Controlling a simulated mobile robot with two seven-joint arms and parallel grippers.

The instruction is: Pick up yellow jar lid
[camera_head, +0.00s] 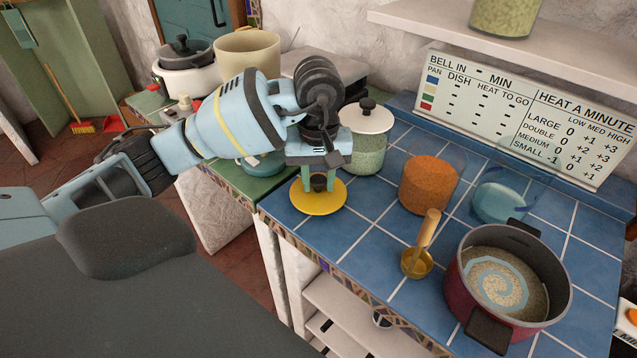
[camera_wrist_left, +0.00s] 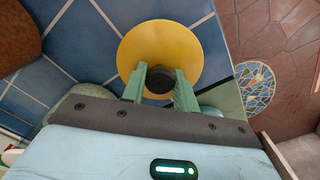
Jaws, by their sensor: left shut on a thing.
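The yellow jar lid (camera_head: 318,203) is a flat round yellow disc with a dark knob in its middle. In the head view it is at the counter's left front corner, below my left gripper (camera_head: 319,183). In the left wrist view the lid (camera_wrist_left: 190,50) fills the top middle, and the green fingers of my left gripper (camera_wrist_left: 160,84) are on both sides of the dark knob (camera_wrist_left: 158,79), shut on it. I cannot tell whether the lid touches the tiles. My right gripper is not in view.
The counter's front edge is close to the lid.

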